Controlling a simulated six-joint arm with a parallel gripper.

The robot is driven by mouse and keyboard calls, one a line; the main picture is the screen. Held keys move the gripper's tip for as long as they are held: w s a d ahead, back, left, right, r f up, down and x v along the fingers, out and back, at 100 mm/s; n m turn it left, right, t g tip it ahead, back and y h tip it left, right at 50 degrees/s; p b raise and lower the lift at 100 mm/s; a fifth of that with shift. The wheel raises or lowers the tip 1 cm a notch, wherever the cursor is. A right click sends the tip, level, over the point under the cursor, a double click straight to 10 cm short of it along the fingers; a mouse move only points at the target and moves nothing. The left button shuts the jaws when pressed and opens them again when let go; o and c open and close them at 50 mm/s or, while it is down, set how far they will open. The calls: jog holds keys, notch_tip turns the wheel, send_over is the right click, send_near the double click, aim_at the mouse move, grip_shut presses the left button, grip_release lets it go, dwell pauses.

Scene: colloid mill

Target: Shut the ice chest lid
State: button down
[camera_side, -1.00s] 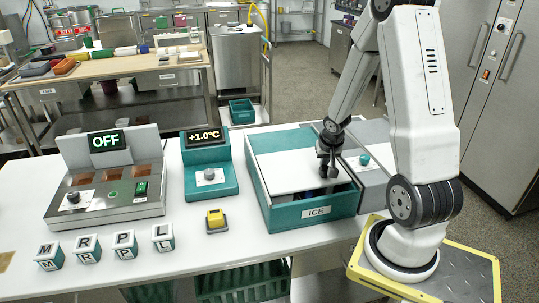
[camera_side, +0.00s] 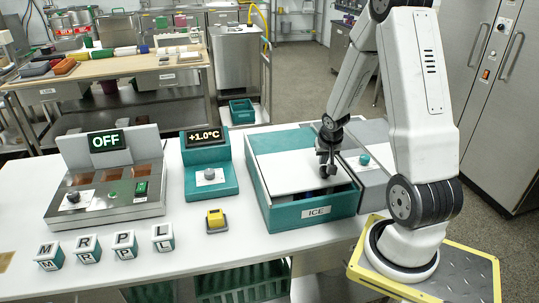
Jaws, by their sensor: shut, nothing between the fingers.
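The ice chest (camera_side: 285,214) is a teal box with an "ICE" label, on the white table right of centre. Its white sliding lid (camera_side: 285,172) covers most of the top. A dark gap (camera_side: 325,193) shows along the near edge, with something blue inside that I cannot make out. My gripper (camera_side: 327,173) points down at the right part of the lid, its fingers together and empty. It looks to be at or just above the lid; I cannot tell if it touches. The lid's handle, if any, is hidden behind my gripper.
A grey unit with a teal knob (camera_side: 364,159) adjoins the chest on the right. Left of it stand a teal temperature display (camera_side: 207,165), a yellow button (camera_side: 216,219), a metal machine reading OFF (camera_side: 107,185) and several lettered blocks (camera_side: 125,244). The front table is partly clear.

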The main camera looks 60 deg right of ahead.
jog(key=shift+w+d, duration=0.75)
jog(key=shift+d, duration=0.3)
jog(key=v, duration=1)
jog(key=w+d+g+y, duration=0.4)
jog(key=w+d+y, duration=0.1)
jog(key=d+y, duration=0.1)
jog(key=shift+w+d+g, duration=0.2)
jog(key=shift+d+g, duration=0.05)
jog(key=shift+g, duration=0.05)
jog(key=shift+f, duration=0.15)
jog(key=shift+y, duration=0.3)
jog(key=x, duration=1)
jog(key=shift+s, duration=0.1)
jog(key=shift+s+a, duration=0.55)
jog(key=shift+a, duration=0.25)
jog(key=shift+s+a, duration=0.6)
jog(key=shift+a, duration=0.2)
